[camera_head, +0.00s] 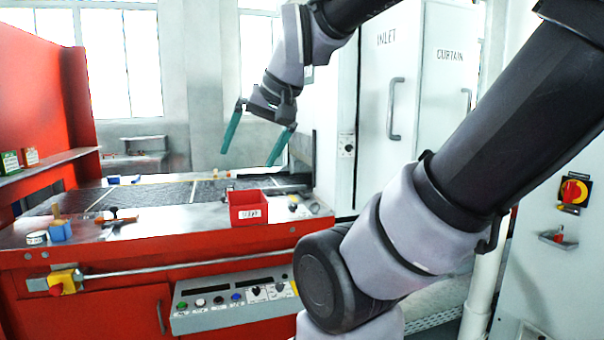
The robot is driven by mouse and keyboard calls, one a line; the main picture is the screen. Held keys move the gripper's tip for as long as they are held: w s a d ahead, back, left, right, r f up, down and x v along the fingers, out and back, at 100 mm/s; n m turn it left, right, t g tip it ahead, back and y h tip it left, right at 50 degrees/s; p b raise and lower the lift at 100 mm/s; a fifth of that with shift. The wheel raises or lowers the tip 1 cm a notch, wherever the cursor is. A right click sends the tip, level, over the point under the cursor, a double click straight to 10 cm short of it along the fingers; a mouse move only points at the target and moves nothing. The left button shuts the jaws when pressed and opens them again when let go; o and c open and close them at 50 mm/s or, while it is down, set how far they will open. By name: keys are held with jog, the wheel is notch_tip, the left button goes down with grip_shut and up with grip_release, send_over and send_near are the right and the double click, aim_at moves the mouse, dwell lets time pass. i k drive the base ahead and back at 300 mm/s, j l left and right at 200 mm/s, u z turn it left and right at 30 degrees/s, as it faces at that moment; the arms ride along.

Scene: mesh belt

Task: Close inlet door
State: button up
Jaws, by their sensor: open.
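The inlet door (388,95) is a tall white panel marked INLET with a vertical grey bar handle (393,109), on the cabinet right of centre. It looks about flush with the cabinet front, but I cannot tell for sure whether it stands slightly ajar. A second panel marked CURTAIN (447,90) is to its right, partly behind my arm. My gripper (250,160) is open and empty, with its two teal fingers pointing down above the mesh belt. It is left of the inlet door and apart from its handle.
The mesh belt (180,193) runs behind a red machine front with a control panel (235,300). A yellow-and-red switch (574,191) is on the right cabinet.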

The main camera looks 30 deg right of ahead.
aim_at(391, 43)
jog(key=z, duration=1.5)
jog(key=j+u, duration=0.3)
